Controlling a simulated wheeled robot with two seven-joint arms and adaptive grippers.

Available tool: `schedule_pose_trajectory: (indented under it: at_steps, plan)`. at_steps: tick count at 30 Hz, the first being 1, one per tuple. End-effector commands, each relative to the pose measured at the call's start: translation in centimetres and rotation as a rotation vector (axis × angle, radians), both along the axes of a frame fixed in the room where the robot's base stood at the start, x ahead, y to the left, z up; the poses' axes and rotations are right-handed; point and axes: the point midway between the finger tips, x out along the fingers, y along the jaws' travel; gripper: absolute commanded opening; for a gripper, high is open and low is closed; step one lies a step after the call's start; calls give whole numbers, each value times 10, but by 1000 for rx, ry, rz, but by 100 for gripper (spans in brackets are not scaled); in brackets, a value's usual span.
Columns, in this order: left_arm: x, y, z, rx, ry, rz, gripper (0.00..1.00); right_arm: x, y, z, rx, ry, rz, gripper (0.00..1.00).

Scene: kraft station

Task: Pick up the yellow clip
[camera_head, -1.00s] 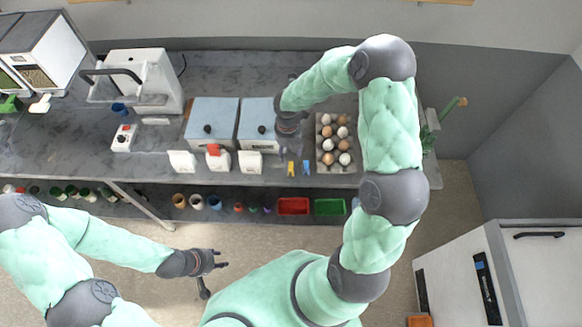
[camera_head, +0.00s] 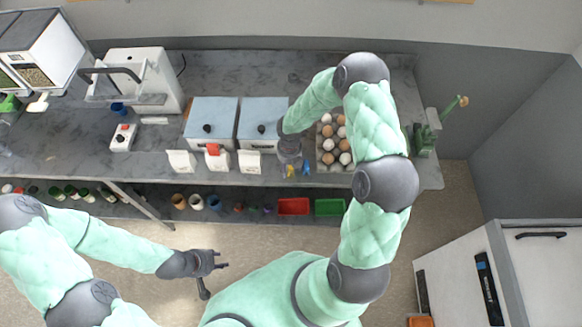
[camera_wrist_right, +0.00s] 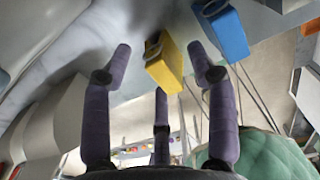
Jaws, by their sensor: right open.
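The yellow clip (camera_wrist_right: 165,64) shows in the right wrist view between the spread fingers of my right gripper (camera_wrist_right: 165,75), which is open and does not visibly grip it. In the head view the yellow clip (camera_head: 290,171) stands near the front edge of the counter, just below my right gripper (camera_head: 290,160), which partly hides it. A blue clip (camera_head: 306,168) stands just right of it; in the wrist view the blue clip (camera_wrist_right: 222,30) is outside the fingers. My left gripper (camera_head: 222,266) hangs in front of the counter, away from the clips, with fingers apart and nothing between them.
An egg tray (camera_head: 320,150) lies right of the clips. White cartons (camera_head: 249,162) stand to their left, with two blue-lidded boxes (camera_head: 211,112) behind. Red (camera_head: 293,207) and green (camera_head: 330,207) bins sit on the shelf below. The back of the counter (camera_head: 240,72) is clear.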

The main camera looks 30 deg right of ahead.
Motion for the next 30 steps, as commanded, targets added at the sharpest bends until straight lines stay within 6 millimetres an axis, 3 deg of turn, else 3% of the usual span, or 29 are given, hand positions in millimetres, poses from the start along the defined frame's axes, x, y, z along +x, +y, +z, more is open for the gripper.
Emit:
schedule_pose_trajectory:
  at_steps: [8,12,13,30]
  plan:
    - [0,0,0,0,0,0,40,0,0,-2,-1,-1,-1,56]
    - [0,0,0,0,0,0,40,0,0,-2,-1,-1,-1,16]
    - [0,0,0,0,0,0,40,0,0,-2,-1,-1,0,11]
    - [0,0,0,0,0,0,40,1,0,6,-1,-2,0,10]
